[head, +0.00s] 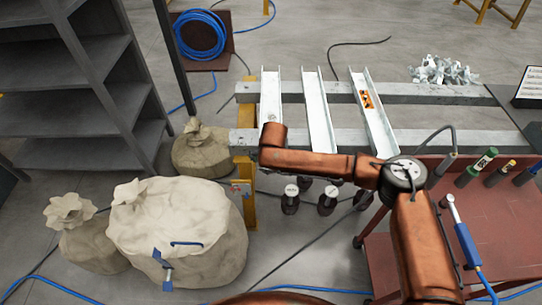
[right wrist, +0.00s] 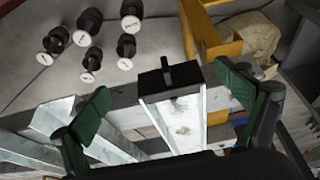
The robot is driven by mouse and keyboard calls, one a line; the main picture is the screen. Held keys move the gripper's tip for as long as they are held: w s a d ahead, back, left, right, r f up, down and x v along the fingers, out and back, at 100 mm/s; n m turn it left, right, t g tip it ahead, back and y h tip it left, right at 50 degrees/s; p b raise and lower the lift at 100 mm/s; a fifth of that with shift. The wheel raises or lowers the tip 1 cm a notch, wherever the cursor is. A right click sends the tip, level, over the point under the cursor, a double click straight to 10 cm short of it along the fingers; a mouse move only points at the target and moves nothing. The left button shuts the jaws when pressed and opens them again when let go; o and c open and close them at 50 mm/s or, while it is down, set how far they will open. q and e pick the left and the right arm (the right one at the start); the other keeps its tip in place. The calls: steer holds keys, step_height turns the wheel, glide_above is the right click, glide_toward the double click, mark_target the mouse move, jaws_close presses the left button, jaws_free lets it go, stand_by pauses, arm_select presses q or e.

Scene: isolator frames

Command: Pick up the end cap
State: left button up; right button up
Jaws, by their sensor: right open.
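A black end cap (right wrist: 168,78) with a short upright grip sits at the end of a pale metal channel in the right wrist view. My right gripper (right wrist: 163,83) is open, its green-padded fingers on either side of the cap and apart from it in the picture. I cannot tell the depth gap. In the head view my right arm reaches left over the near end of the leftmost channel (head: 271,95). It hides the cap and the right gripper there. My left gripper is not in view.
Two more channels (head: 319,112) (head: 371,110) lie across grey beams (head: 435,93). Dark cylinders with white ends (head: 290,198) stand below. Sacks (head: 178,230) sit at left beside a yellow post (head: 248,207). A red cart (head: 490,225) with tools stands at right.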

steer(key=w+f+b, duration=0.2)
steer(key=f, duration=0.1)
steer(key=shift+w+a+f, duration=0.1)
steer(key=shift+a+f, duration=0.05)
steer(key=shift+a, duration=0.25)
steer(key=shift+w+f, duration=0.2)
steer(key=shift+f, duration=0.15)
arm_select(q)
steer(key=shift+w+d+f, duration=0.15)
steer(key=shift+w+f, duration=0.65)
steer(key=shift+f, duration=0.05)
arm_select(e)
steer(key=shift+w+f, duration=0.1)
steer(key=shift+f, duration=0.05)
steer(key=shift+c, duration=0.2)
steer(key=c, duration=1.2)
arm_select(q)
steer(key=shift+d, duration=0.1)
